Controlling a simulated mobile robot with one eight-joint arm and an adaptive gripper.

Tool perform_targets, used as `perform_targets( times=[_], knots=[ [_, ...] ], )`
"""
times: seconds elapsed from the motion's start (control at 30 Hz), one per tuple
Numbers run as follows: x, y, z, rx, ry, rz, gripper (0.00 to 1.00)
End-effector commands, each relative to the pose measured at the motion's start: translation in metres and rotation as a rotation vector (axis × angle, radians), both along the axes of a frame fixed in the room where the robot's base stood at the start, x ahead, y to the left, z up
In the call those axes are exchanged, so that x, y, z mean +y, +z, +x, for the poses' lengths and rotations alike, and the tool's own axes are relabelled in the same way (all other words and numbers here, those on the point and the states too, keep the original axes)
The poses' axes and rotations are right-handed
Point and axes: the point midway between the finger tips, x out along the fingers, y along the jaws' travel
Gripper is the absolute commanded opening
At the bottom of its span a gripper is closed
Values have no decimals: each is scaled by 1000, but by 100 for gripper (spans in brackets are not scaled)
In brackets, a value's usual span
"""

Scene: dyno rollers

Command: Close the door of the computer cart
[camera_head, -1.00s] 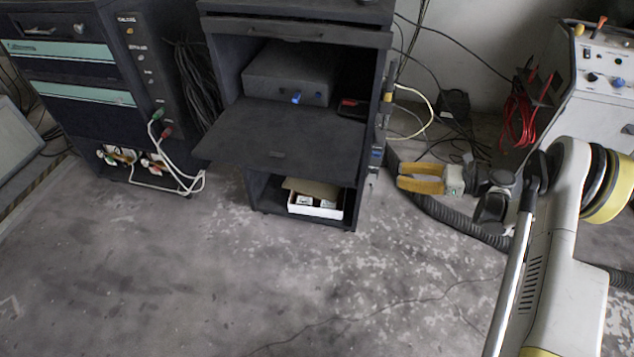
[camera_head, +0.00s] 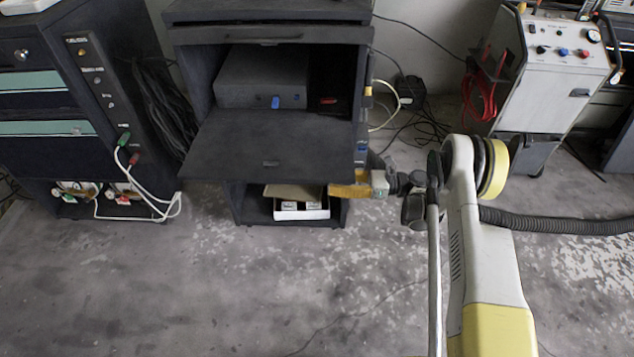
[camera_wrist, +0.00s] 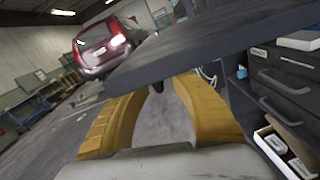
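The dark computer cart (camera_head: 345,125) stands at the back centre in the head view. Its door (camera_head: 265,145) is folded down and sticks out roughly level below the upper compartment. My gripper (camera_head: 332,190) is just below the door's right front corner, with its yellow fingers pointing left. In the wrist view the door (camera_wrist: 215,50) is a dark slab crossing above and in front of the fingers. The two fingers of my gripper (camera_wrist: 158,92) are apart with bare floor showing between them. Nothing is held. Whether a fingertip touches the door's underside I cannot tell.
A grey device (camera_head: 262,80) sits inside the upper compartment. An open white box (camera_head: 300,211) is on the lower shelf, close to my fingers. A dark cabinet (camera_head: 95,130) with cables stands left. A white control unit (camera_head: 550,65) stands right. The front floor is clear.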

Motion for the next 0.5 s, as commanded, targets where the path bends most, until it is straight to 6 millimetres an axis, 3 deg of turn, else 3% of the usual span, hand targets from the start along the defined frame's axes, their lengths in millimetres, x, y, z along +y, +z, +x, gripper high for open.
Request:
perform_targets(
  times=[0.2,0.5],
  knots=[
    [33,-3,1,0,1,-1,30],
    [43,-1,1,0,0,0,30]
  ],
)
